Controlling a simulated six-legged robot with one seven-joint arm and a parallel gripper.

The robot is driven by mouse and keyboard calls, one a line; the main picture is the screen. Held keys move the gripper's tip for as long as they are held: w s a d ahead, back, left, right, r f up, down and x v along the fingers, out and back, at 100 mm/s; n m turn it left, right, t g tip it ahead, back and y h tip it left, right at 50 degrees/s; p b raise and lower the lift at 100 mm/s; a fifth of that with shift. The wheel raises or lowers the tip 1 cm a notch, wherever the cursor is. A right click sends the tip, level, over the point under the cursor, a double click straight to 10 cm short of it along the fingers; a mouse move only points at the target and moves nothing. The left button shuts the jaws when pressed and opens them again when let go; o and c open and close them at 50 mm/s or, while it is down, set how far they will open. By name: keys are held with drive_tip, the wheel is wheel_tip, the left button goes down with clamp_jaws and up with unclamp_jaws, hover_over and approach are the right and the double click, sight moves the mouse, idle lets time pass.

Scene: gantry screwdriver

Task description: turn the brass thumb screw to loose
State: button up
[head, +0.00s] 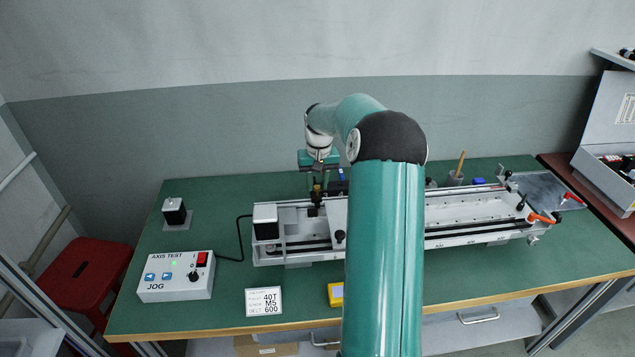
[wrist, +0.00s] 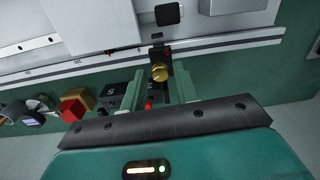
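The brass thumb screw (wrist: 160,72) shows as a small round gold knob on a dark bracket in the wrist view. In the head view it is a tiny brass spot (head: 317,188) below my gripper, partly hidden. My gripper (wrist: 160,75) is open, its two green fingers on either side of the knob with a visible gap to each. I cannot tell how deep the fingertips reach along the knob. In the head view my gripper (head: 318,182) points down over the left part of the gantry (head: 300,243).
A control box (head: 176,277) with a red switch stands at the front left, and a label card (head: 264,301) lies to its right. A yellow item (head: 336,294) is near my arm. Orange and red handles (head: 541,218) stick out at the gantry's right end. The green table (head: 480,290) is clear at the front right.

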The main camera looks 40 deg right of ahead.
sight(319, 187)
drive_tip(key=shift+o, duration=0.7)
wheel_tip(319, 187, up, 14)
drive_tip(key=shift+s+d, duration=0.15)
drive_tip(key=shift+d, duration=0.05)
drive_tip(key=shift+f, duration=0.1)
